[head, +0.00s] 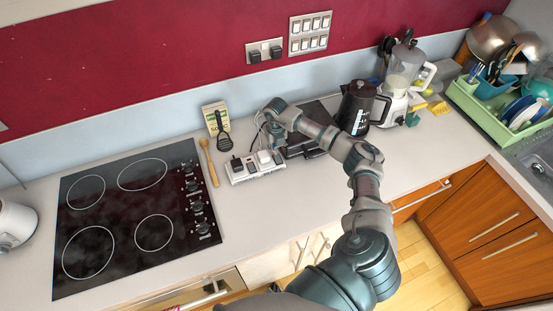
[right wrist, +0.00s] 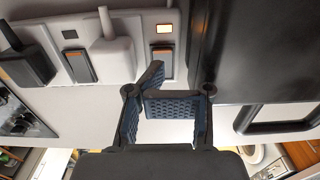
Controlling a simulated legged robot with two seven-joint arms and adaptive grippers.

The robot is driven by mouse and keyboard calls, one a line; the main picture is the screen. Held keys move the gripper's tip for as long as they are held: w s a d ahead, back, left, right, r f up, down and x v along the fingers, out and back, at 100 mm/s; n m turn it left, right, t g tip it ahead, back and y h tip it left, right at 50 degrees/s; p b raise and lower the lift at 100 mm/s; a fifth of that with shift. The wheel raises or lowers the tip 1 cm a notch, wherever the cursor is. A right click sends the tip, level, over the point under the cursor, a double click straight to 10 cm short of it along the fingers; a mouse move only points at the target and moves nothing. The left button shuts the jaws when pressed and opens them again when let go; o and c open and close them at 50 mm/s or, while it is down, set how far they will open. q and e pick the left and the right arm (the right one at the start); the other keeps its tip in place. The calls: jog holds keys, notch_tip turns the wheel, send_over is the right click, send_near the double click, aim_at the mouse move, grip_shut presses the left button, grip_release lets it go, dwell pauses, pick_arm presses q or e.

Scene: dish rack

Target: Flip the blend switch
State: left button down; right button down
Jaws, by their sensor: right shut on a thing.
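A white power strip (head: 262,176) lies on the counter right of the hob. In the right wrist view the strip (right wrist: 90,20) has black and white plugs and long rocker switches. Labels are not readable. My right gripper (right wrist: 152,88) is closed, its blue-padded fingertips at the lower end of the rightmost switch; what lies between them is hidden. In the head view this gripper (head: 270,140) is just above the strip. My left gripper is out of view.
A black box-like appliance (head: 318,112) stands right of the strip, close to my arm. Behind my arm are a black kettle (head: 357,106) and a blender (head: 404,66). A wooden spoon (head: 209,163) lies left of the strip, beside the hob (head: 128,235). The front counter is clear.

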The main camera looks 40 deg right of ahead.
jog(key=shift+s+d+f, duration=0.1)
jog(key=shift+d+f, duration=0.1)
jog(key=shift+d, duration=0.15)
jog(key=shift+a+f, duration=0.1)
jog(key=shift+a, duration=0.05)
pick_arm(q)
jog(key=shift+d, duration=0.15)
pick_arm(e)
jog(key=shift+f, duration=0.1)
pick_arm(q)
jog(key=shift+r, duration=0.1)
pick_arm(e)
jog(key=shift+s+a, duration=0.1)
